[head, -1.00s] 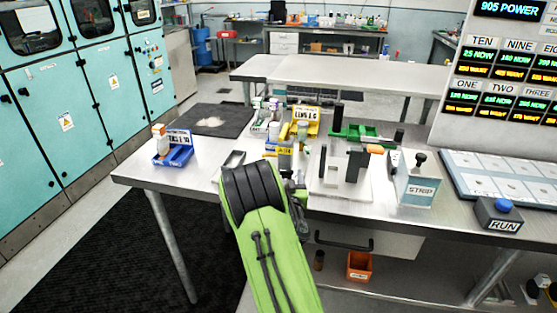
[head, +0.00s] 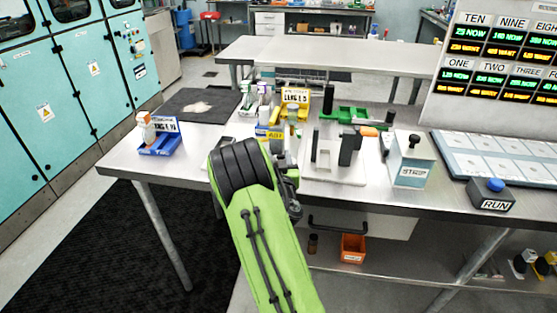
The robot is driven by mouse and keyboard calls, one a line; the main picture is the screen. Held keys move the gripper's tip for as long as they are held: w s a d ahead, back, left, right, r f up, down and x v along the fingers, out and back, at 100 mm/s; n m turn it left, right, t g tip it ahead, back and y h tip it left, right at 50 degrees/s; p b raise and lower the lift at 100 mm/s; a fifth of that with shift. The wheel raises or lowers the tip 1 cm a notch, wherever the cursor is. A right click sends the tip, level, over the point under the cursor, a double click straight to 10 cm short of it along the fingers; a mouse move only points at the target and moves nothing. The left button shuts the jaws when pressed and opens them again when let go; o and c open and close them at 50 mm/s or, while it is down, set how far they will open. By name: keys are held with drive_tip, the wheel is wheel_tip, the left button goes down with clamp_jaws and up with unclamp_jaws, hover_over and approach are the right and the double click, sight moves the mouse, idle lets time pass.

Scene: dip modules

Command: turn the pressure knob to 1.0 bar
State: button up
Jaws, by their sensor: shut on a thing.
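My green arm with its black ribbed wrist reaches over the near edge of the steel bench in the head view. Only a grey part of my gripper (head: 287,168) shows beyond the wrist. Its fingertips are hidden behind the wrist, and so is whatever lies between them. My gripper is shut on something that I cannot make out. I cannot pick out the pressure knob or any bar scale in this view. A yellow labelled block (head: 268,132) stands just behind the gripper, and a white-based fixture (head: 335,172) with dark uprights is to its right.
A blue bin (head: 160,148) stands at the left, with yellow (head: 296,98) and green (head: 350,115) bins behind. The STRIP box (head: 411,162) and blue RUN button (head: 495,185) are on the right. An orange bin (head: 352,248) is below the bench. Bare bench lies front left.

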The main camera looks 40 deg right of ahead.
drive_tip(key=h+b, duration=0.1)
drive_tip(key=b, duration=0.1)
drive_tip(key=m+g+b, duration=0.1)
drive_tip(key=b, duration=0.1)
drive_tip(key=shift+w+a+f+h, duration=0.1)
drive_tip(key=shift+f+h, duration=0.2)
drive_tip(key=shift+h, duration=0.1)
drive_tip(key=shift+r+m+g+h+b, duration=0.2)
drive_tip(key=shift+m+g+h+b, duration=0.5)
drive_tip(key=shift+m+g+b, duration=0.3)
drive_tip(key=o, duration=1.1)
drive_tip(key=shift+c, duration=0.2)
